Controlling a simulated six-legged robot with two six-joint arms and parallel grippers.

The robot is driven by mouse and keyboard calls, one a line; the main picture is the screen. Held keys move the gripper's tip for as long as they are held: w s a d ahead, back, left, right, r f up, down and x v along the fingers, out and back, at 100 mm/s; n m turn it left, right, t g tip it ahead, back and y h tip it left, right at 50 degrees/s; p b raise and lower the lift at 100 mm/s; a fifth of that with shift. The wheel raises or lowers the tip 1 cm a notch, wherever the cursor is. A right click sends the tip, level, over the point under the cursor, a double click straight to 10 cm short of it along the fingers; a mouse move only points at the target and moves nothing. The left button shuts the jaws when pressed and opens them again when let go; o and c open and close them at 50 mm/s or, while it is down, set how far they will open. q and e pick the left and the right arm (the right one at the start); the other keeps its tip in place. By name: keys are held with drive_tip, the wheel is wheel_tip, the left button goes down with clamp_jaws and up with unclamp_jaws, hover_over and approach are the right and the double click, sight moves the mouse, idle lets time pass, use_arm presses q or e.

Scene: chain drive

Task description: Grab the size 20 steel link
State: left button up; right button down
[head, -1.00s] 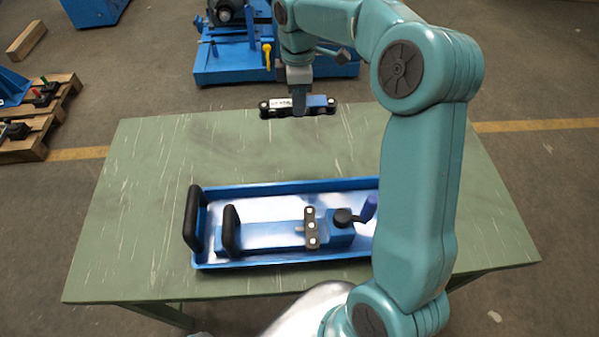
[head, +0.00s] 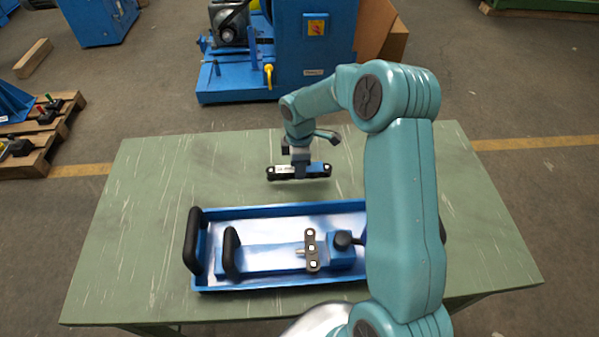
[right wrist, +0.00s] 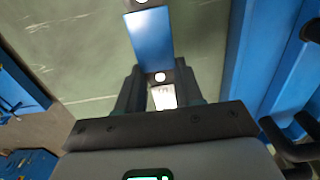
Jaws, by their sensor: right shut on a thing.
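My right gripper (head: 300,166) is shut on a short dark link (head: 318,170) with a blue section, a white label and rounded ends. It holds the link level above the far side of the table; the label is too small to read surely. In the right wrist view the link's blue part (right wrist: 150,38) sticks out beyond the dark fingers (right wrist: 159,92), with the white label between them. Another dark link (head: 312,250) with pale pins lies across the blue tool in the tray. My left gripper is not in view.
A blue tray (head: 300,208) with black handles stands on the green table (head: 140,215). It holds a blue tool (head: 265,259) with a dark knob. A blue machine (head: 235,88) stands behind the table, and a pallet (head: 40,145) at the left. The table's left side is clear.

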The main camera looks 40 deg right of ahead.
wheel_tip(320, 180, down, 4)
drive_tip(key=shift+w+r, duration=0.1)
drive_tip(key=c, duration=1.1)
unclamp_jaws()
drive_tip(key=shift+f, duration=0.2)
drive_tip(key=o, duration=0.4)
drive_tip(key=shift+c, duration=0.2)
drive_tip(key=shift+r, duration=0.1)
